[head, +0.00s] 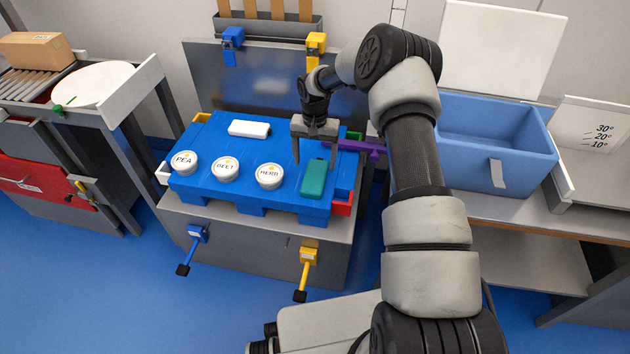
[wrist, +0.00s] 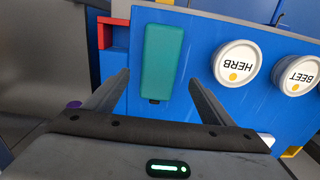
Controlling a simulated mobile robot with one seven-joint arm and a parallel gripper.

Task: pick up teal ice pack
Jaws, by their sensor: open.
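The teal ice pack (head: 313,178) lies flat near the right end of the blue pallet-like carrier (head: 222,199). It also shows in the wrist view (wrist: 164,62), upper middle, long side running up and down the picture. My gripper (head: 316,160) is above the carrier, just behind the ice pack in the head view, fingers pointing down. In the wrist view my gripper (wrist: 159,78) is open and empty, with the ice pack between and beyond the fingertips. No finger is seen to touch it.
Three white tubs stand left of the ice pack: PEA (head: 185,162), BEET (head: 224,168) and HERB (head: 269,175). A white block (head: 249,128) lies behind them. A purple bar (head: 360,147) juts out at the carrier's right. A blue bin (head: 480,177) stands further right.

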